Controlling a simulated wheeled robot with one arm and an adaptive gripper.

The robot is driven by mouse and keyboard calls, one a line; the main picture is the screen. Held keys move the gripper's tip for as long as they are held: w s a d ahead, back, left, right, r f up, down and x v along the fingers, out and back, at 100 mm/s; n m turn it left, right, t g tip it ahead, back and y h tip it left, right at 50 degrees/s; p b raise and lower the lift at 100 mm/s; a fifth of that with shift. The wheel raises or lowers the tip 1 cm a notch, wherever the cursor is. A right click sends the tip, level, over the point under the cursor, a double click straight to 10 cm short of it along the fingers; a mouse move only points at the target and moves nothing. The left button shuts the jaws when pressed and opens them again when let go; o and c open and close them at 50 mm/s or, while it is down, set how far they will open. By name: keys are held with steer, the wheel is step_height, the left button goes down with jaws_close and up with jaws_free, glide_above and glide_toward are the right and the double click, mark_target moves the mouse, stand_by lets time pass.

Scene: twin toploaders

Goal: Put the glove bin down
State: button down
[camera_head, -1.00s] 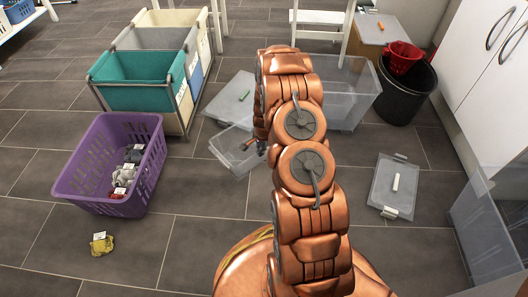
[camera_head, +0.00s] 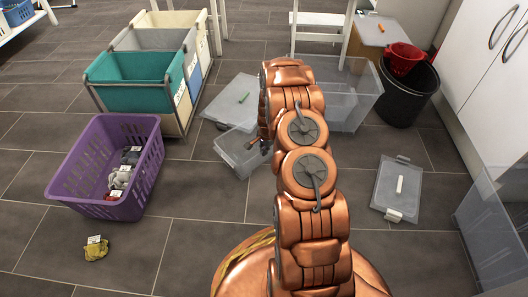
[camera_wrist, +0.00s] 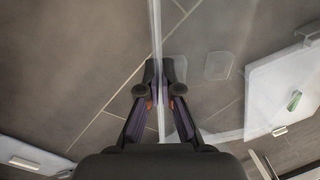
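A small clear bin (camera_head: 240,153), which I take to be the glove bin, shows left of my arm in the head view. It looks tilted, and I cannot tell whether it touches the floor. My gripper (camera_wrist: 160,75) is shut on its thin clear wall (camera_wrist: 156,30) in the wrist view; the wall runs between the two fingers. In the head view my gripper (camera_head: 265,147) is mostly hidden behind my arm, at the bin's right side. No gloves can be made out inside the bin.
A purple basket (camera_head: 62,190) with several small tagged items stands at left, a yellow item (camera_head: 96,250) before it. Behind are a fabric hamper (camera_head: 137,88), a lid (camera_head: 226,108) with a green marker, and a larger clear bin (camera_head: 352,105). Another lid (camera_head: 398,187) lies right.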

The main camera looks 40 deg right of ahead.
steer(key=c, duration=1.9)
jaws_free()
steer(key=o, duration=0.6)
step_height(320, 180, up, 12)
steer(key=s+p, duration=0.2)
steer(key=p, duration=0.2)
steer(key=s+a+r+n+g, duration=0.1)
steer(key=s+a+r+n, duration=0.15)
steer(key=a+r, duration=0.35)
steer(key=s+a+r+n, duration=0.1)
steer(key=a+r+n, duration=0.2)
steer(key=a+r, duration=0.35)
steer(key=s+a+r+n+g, duration=0.1)
steer(key=s+a+r+n, duration=0.3)
steer(key=s+a+r, duration=0.45)
steer(key=s+a+r+n+g, duration=0.1)
steer(key=s+a+r+n, duration=0.1)
steer(key=s, duration=0.6)
steer(key=s+a+r+n+g, duration=0.1)
steer(key=s+a+r+n, duration=0.2)
steer(key=s, duration=0.5)
steer(key=s+a+r+n, duration=0.3)
steer(key=s+r, duration=0.1)
steer(key=s, duration=0.4)
steer(key=shift+s+a+g, duration=0.15)
steer(key=shift+a+g, duration=0.2)
steer(key=shift+g, duration=0.05)
